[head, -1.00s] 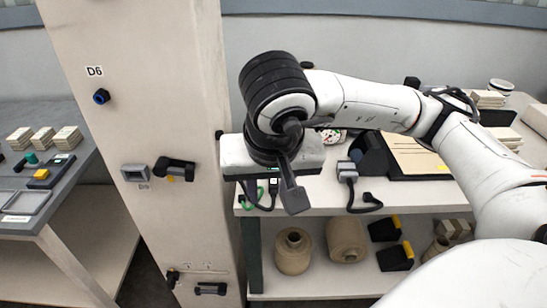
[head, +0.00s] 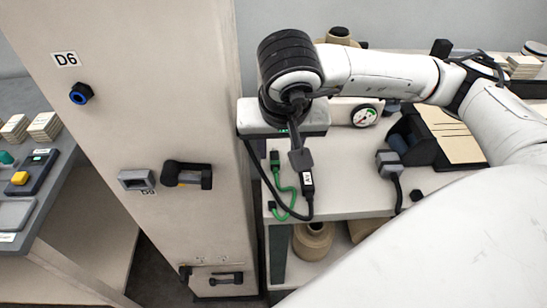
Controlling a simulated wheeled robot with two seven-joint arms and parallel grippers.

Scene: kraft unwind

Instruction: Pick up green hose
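The green hose (head: 281,194) lies near the left end of the white bench top, curving down from a green end piece to a dark end at the bench's front edge. My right gripper (head: 300,160) points down above the bench, just right of the hose's upper end in the head view. It appears apart from the hose. Its fingers overlap in this view, so their opening is hidden. My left gripper is not in view.
A black cable with a labelled connector (head: 308,183) lies right beside the hose. A grey plug (head: 389,164) with a cable is farther right. A round gauge (head: 365,116) stands behind. The tall beige column (head: 150,80) marked D6 bounds the left.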

